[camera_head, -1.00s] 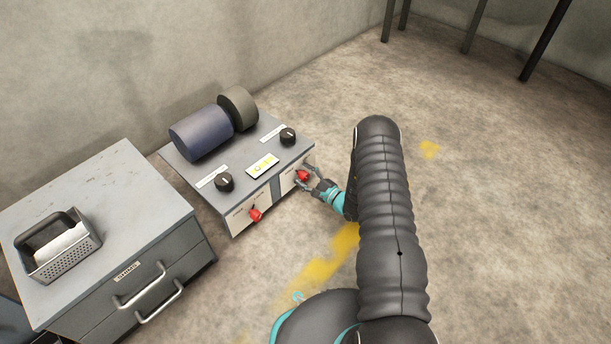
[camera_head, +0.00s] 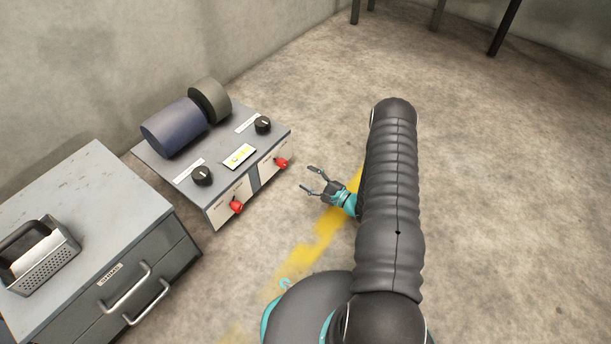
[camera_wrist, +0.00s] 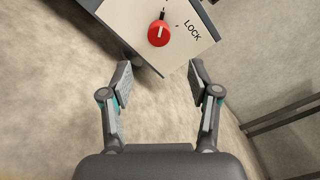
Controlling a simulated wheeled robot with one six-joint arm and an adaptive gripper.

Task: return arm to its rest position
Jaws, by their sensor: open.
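My gripper (camera_head: 314,181) is open and empty, in front of the control box (camera_head: 222,214) and apart from it. In the wrist view my two fingers (camera_wrist: 160,88) stand wide apart, with floor between them. A red knob (camera_wrist: 158,33) on a pale panel marked LOCK lies beyond the fingertips. In the head view this right red knob (camera_head: 281,162) and a left red knob (camera_head: 236,207) sit on the box's front face. My arm stretches up the right half of the head view.
The box carries a blue roller (camera_head: 174,128), a dark disc (camera_head: 210,101), two black dials and a lit display (camera_head: 239,156). Dark legs stand at the back. The floor at right is clear.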

